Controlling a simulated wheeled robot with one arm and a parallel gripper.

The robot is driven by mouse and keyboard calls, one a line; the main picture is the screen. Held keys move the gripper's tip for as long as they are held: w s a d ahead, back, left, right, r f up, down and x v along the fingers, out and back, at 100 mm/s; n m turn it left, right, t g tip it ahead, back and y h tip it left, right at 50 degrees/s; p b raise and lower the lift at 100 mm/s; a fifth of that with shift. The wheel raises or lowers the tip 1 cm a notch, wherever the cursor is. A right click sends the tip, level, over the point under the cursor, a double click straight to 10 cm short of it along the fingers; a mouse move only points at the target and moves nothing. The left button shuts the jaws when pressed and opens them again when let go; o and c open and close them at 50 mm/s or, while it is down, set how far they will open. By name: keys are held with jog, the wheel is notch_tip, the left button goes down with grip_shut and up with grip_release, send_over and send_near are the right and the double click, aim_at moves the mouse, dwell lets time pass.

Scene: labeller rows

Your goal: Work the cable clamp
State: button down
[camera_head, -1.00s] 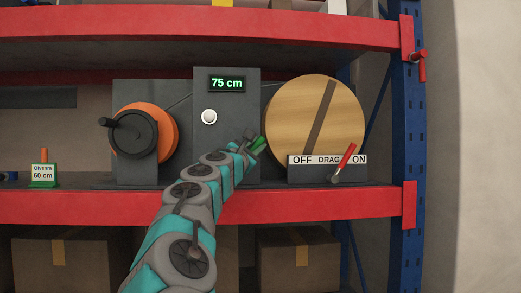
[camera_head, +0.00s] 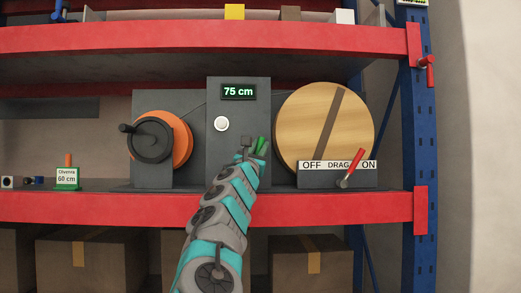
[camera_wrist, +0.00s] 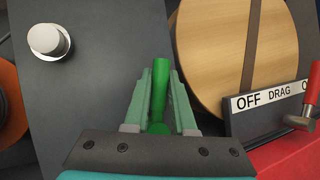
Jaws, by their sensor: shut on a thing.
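The cable clamp appears to be the green lever (camera_wrist: 160,85) on the dark grey panel (camera_head: 225,92), below and right of a white round button (camera_head: 222,123). The lever also shows in the head view (camera_head: 263,146). My gripper (camera_wrist: 159,100) is shut on the green lever, with one finger on each side. The lever's lower part is partly hidden between the fingers. The display (camera_head: 238,92) reads 75 cm. A thin dark cable (camera_head: 197,110) runs from the orange reel (camera_head: 184,140) to the panel.
A black crank wheel (camera_head: 150,140) sits in front of the reel at left. A wooden disc (camera_head: 310,120) stands at right above a drag plate (camera_head: 320,180), its red lever (camera_head: 352,165) leaning towards ON. A green sign (camera_head: 67,179) reads Olivenra 60 cm. A red shelf beam (camera_head: 330,207) runs below.

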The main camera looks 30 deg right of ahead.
jog(key=c, duration=0.8)
grip_release()
jog(key=shift+o, duration=0.2)
jog(key=b+v, duration=0.3)
jog(key=v, duration=0.4)
jog(key=shift+s+a+f, duration=0.2)
jog(key=shift+a, duration=0.05)
